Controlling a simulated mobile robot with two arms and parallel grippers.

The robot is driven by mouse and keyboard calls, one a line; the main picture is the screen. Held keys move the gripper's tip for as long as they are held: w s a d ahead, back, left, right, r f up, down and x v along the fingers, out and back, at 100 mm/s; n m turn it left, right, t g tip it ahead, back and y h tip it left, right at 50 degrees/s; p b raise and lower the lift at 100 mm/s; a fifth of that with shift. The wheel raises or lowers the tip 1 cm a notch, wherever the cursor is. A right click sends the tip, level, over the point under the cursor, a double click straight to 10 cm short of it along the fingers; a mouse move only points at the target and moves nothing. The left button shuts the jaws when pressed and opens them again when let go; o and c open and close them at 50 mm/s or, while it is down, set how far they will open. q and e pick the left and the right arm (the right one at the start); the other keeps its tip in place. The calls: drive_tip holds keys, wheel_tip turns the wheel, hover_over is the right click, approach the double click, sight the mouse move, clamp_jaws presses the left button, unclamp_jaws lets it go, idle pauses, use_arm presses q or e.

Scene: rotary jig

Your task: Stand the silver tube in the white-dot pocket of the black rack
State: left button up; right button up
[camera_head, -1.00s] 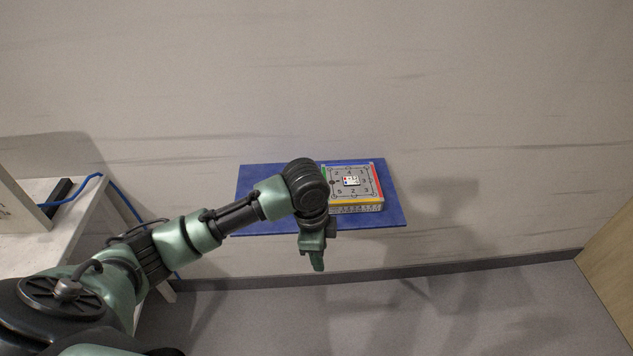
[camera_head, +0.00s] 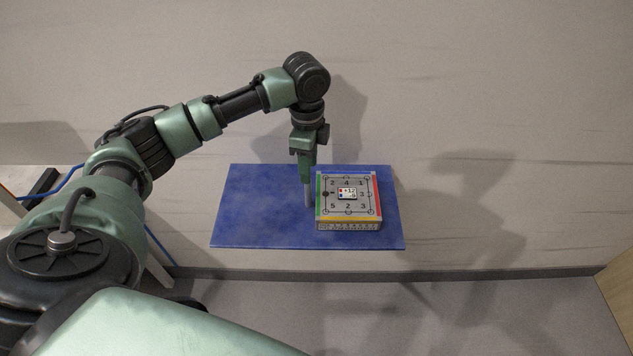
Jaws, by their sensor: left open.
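My left gripper (camera_head: 306,178) points down over the blue board, just left of the numbered box, and is open. A slim grey upright piece (camera_head: 308,196) shows directly below its fingertips, close to the box's left side. It may be the silver tube, but it is too small to be sure, and I cannot tell whether it lies between the fingers. I cannot make out a black rack or a white-dot pocket. My right gripper is not in view.
The numbered box (camera_head: 348,207) has red, green and yellow edges and a small card (camera_head: 347,193) on top. It stands on the right of the blue board (camera_head: 255,215), whose left part is clear. A wall rises behind. A blue cable (camera_head: 60,182) lies at the left.

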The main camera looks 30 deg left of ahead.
sight(309, 205)
use_arm(q)
drive_tip(key=shift+s+f+p, duration=0.25)
drive_tip(key=shift+s+f, duration=0.05)
drive_tip(key=shift+f, duration=0.3)
drive_tip(key=shift+s+f+p, duration=0.25)
drive_tip(key=shift+s+f, duration=0.05)
drive_tip(key=shift+f, duration=0.3)
drive_tip(key=f, duration=0.1)
drive_tip(key=f+p, duration=0.1)
drive_tip(key=shift+w+f, duration=0.2)
drive_tip(key=shift+f, duration=0.2)
drive_tip(key=shift+w+f, duration=0.1)
drive_tip(key=shift+f, duration=0.8)
drive_tip(key=c, duration=0.7)
clamp_jaws()
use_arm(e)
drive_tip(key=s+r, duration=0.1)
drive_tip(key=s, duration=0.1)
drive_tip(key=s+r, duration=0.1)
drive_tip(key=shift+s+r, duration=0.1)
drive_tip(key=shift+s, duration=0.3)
